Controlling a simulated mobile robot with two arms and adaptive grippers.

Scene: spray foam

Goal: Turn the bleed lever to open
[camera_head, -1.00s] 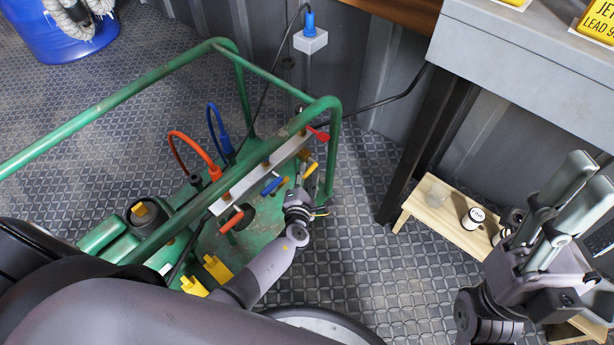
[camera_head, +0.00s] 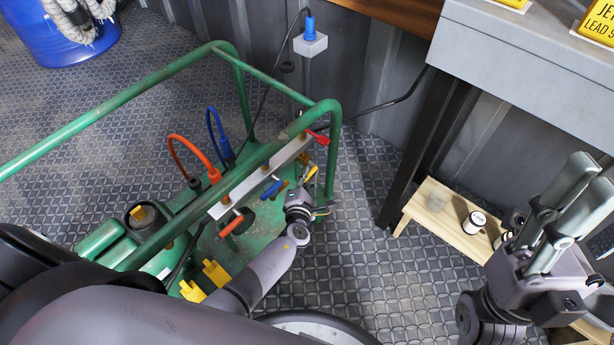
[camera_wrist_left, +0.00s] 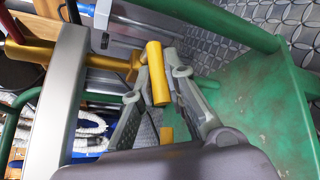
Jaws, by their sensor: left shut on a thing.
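The green-framed unit (camera_head: 133,92) carries a grey manifold bar (camera_head: 240,194) with several coloured levers: orange (camera_head: 231,226), blue (camera_head: 271,189), yellow (camera_head: 311,173) and red (camera_head: 319,138). No label shows which is the bleed lever. My left gripper (camera_head: 301,193) is low beside the bar, at the yellow lever. In the left wrist view the yellow handle (camera_wrist_left: 158,75) stands between the fingers of my left gripper (camera_wrist_left: 165,85), which is shut on it. My right gripper (camera_head: 585,180) is at the right, fingers up, apart and empty.
A low wooden stool (camera_head: 445,222) with small jars stands right of the unit. A grey workbench (camera_head: 520,75) is at the upper right, its dark leg (camera_head: 425,140) near the frame. A blue drum (camera_head: 60,40) stands upper left. Patterned floor lies clear at the left.

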